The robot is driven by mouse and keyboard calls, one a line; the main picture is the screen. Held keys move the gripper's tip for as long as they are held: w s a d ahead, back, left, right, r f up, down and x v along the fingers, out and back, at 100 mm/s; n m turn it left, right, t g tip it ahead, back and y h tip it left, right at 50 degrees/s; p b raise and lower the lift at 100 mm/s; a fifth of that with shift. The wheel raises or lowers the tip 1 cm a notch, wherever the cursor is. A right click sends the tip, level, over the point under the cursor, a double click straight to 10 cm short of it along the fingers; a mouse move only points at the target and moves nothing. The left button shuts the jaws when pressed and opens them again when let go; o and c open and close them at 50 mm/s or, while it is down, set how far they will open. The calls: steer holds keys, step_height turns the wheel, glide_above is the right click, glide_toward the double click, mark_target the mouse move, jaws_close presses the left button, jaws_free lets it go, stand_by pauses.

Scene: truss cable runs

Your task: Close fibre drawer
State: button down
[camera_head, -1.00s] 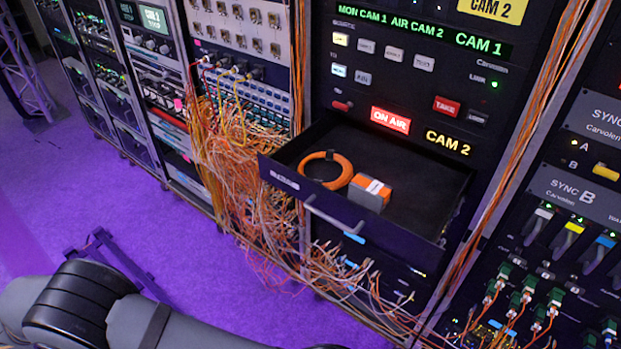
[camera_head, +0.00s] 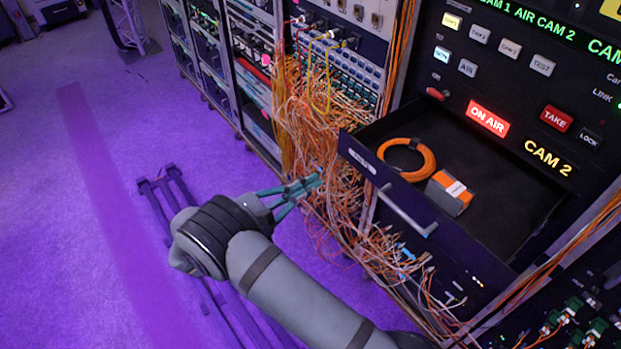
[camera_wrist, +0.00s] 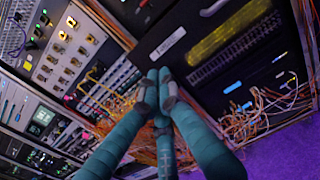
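The fibre drawer (camera_head: 385,190) is pulled out of the dark rack, with a grey bar handle (camera_head: 408,212) on its front. Inside lie an orange cable coil (camera_head: 422,171) and an orange-and-grey box (camera_head: 448,194). My gripper (camera_head: 308,184) is in front of the rack, left of the drawer front and apart from the handle. Its teal fingers are brought together at the tips with nothing visible between them. The fingers (camera_wrist: 160,85) also show in the wrist view, below a dark panel with a white label; I cannot tell whether this is the drawer front.
A dense tangle of orange cables (camera_head: 325,130) hangs left of the drawer and spreads below it. Cable bundles (camera_head: 400,55) run up the rack's edge. A dark frame (camera_head: 165,190) lies on the purple floor, which is otherwise largely open at left.

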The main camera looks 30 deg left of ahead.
mark_target(356, 157)
steer(key=p+x, duration=0.2)
steer(key=x, duration=0.2)
steer(key=p+x, duration=0.2)
steer(key=x, duration=0.3)
steer(key=shift+w+d+r, duration=0.15)
steer(key=shift+w+r, duration=0.05)
steer(key=shift+w, duration=0.05)
steer(key=shift+w+d+f+p, duration=0.2)
steer(key=shift+w+p, duration=0.2)
steer(key=shift+w, duration=0.2)
